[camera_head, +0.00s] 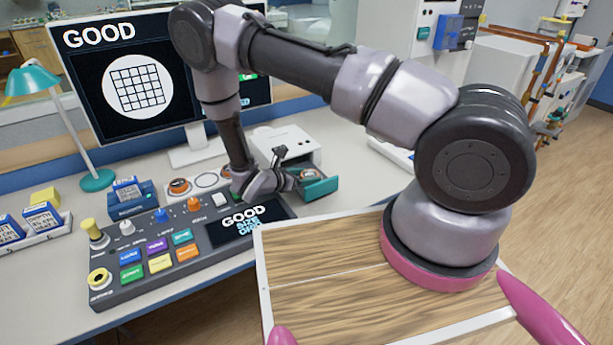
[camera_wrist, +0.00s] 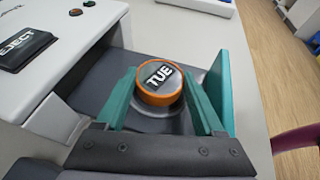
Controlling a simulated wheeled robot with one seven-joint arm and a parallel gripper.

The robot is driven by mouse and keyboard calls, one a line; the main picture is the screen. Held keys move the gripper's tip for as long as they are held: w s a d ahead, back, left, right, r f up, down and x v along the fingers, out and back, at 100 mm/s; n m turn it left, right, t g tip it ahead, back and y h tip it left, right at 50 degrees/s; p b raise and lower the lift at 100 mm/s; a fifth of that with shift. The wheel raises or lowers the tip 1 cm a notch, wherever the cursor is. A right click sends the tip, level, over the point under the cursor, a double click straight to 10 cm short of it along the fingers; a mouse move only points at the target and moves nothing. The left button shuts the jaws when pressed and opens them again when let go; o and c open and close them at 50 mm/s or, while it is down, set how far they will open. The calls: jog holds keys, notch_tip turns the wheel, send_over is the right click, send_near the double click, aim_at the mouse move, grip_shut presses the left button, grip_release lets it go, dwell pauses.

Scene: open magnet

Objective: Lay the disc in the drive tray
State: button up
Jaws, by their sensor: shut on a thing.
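The disc (camera_wrist: 160,84), orange-rimmed with a dark top reading TUE, sits between the two teal fingers of my gripper (camera_wrist: 159,92) in the wrist view. My gripper is shut on it. The disc is over the grey bed of the drive tray (camera_wrist: 222,88), whose teal front shows at the right; I cannot tell whether it touches the bed. In the head view my gripper (camera_head: 290,181) is at the pulled-out teal tray (camera_head: 320,188) of the white drive (camera_head: 286,143). The disc is not clear in the head view.
An EJECT button (camera_wrist: 25,47) is on the drive's top. A control console (camera_head: 165,245) with coloured buttons is in front, left of the tray. A monitor (camera_head: 135,85) reads GOOD. The desk right of the tray is clear.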

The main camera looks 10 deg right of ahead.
jog(key=shift+f, duration=0.1)
jog(key=o, duration=1.1)
